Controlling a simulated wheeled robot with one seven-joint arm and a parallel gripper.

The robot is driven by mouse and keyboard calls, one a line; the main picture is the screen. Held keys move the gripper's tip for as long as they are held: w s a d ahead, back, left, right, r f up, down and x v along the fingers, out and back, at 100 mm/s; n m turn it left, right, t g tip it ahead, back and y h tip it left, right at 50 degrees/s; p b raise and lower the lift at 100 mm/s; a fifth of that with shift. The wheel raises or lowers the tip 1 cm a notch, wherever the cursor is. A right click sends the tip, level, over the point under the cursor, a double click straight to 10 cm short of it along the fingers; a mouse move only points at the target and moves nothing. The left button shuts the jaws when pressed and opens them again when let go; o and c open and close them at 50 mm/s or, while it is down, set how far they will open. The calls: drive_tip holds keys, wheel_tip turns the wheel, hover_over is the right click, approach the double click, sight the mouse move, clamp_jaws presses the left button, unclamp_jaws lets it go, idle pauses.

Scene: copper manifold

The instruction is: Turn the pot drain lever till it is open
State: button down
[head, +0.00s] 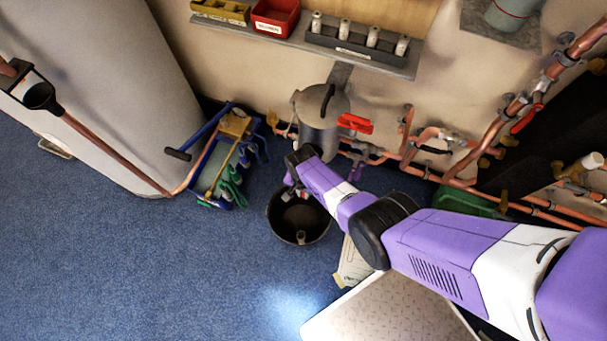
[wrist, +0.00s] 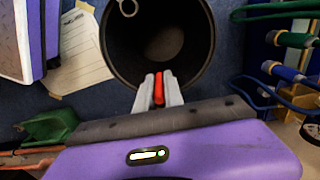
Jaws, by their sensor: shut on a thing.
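The grey metal pot (head: 318,108) with a lid stands against the wall in the head view, with a red tag or handle (head: 355,124) at its right side. My gripper (wrist: 159,85) is shut on a red lever (wrist: 158,90), which shows as a narrow strip between the two pale fingers in the wrist view. I take it to be the pot drain lever. It is below the pot, above the black bucket (head: 275,212), whose inside also fills the middle of the wrist view (wrist: 120,45). My arm hides the drain valve body in the head view, so the lever's angle to it cannot be told.
Copper pipes (head: 470,185) run along the wall to the right. A blue tool carrier (head: 222,165) stands left of the bucket. A paper sheet (wrist: 84,55) lies beside the bucket. A shelf (head: 350,52) hangs above the pot. Blue carpet (head: 150,260) is clear at front left.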

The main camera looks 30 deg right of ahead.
drive_tip(key=shift+s+a, duration=0.1)
drive_tip(key=c, duration=1.5)
unclamp_jaws()
drive_tip(key=shift+o, duration=0.2)
wheel_tip(320, 180, up, 8)
drive_tip(key=p, duration=0.4)
drive_tip(key=shift+f, duration=0.1)
